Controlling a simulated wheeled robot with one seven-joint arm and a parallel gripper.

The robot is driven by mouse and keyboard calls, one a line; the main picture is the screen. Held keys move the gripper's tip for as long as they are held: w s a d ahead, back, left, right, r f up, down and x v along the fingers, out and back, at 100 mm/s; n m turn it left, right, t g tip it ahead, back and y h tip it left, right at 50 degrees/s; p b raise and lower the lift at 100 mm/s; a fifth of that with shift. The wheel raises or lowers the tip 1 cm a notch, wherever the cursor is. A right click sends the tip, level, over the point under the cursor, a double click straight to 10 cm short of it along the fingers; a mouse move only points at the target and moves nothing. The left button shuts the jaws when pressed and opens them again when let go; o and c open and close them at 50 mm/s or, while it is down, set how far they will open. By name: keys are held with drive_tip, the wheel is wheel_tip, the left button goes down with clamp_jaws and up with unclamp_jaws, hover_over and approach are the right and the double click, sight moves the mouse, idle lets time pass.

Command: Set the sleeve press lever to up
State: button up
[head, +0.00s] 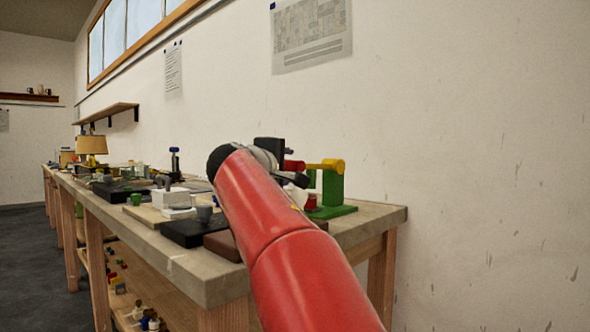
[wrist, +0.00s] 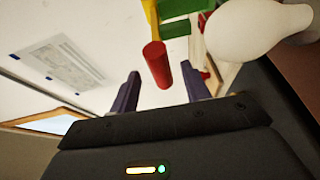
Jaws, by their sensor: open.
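The sleeve press has a green stand and base (head: 333,192) at the near right corner of the bench. Its yellow lever arm (head: 322,166) runs about level to the left from the stand's top and ends in a red handle (head: 294,165). In the wrist view the red handle (wrist: 157,66) points toward my gripper (wrist: 161,74). The two dark fingers are open, one on each side of the handle in the picture. I cannot tell whether they touch it.
A large white rounded thing (wrist: 255,32) is close at the wrist view's upper right. The wall is behind.

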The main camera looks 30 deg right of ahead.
sight(313, 175)
drive_tip(key=p+x, duration=0.1)
drive_tip(key=x, duration=0.4)
drive_tip(key=shift+w+d, duration=0.1)
drive_tip(key=shift+w, duration=0.1)
clamp_jaws()
drive_tip(key=shift+r, duration=0.1)
